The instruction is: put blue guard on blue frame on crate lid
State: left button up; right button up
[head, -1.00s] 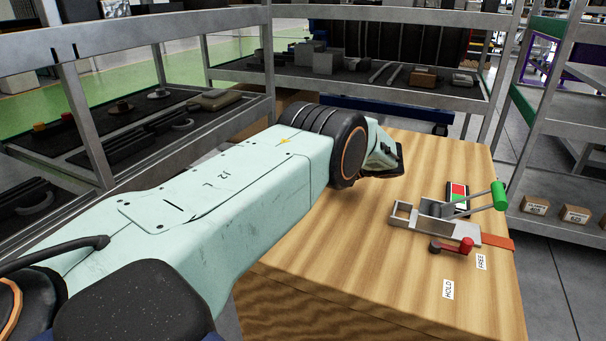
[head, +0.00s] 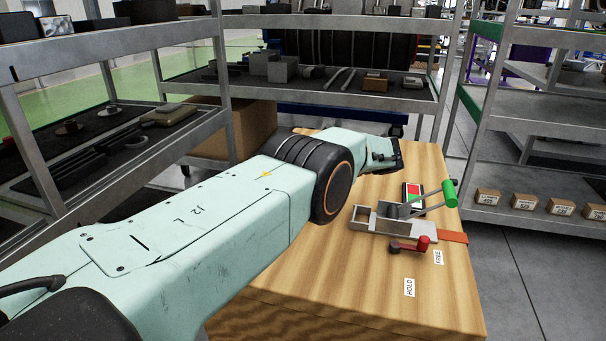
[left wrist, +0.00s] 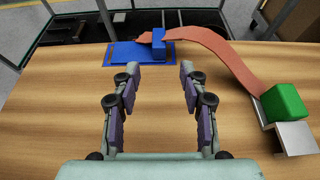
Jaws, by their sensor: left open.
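In the left wrist view a flat blue frame (left wrist: 125,53) with a thin orange-brown outline lies on the wooden crate lid (left wrist: 50,110). A blue block, seemingly the guard (left wrist: 158,46), stands at the frame's right end. An orange-red strap (left wrist: 225,58) runs from beside it to a green block (left wrist: 284,103) at the right. I cannot tell whether the blue block rests fully on the frame. My left gripper (left wrist: 160,70) is open and empty, its fingertips on the near side of the blue block. In the head view my arm hides the frame and blue block. My right gripper is not in view.
In the head view a metal clamp (head: 392,222) with a green handle (head: 449,192) and a red knob (head: 422,244) sits on the lid. HOLD (head: 409,287) and FREE (head: 438,257) labels lie in front. Shelving stands behind and on both sides.

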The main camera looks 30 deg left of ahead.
pick_arm(q)
jog(key=shift+b+v, duration=0.3)
jog(key=shift+v, duration=1)
jog(key=shift+a, duration=0.1)
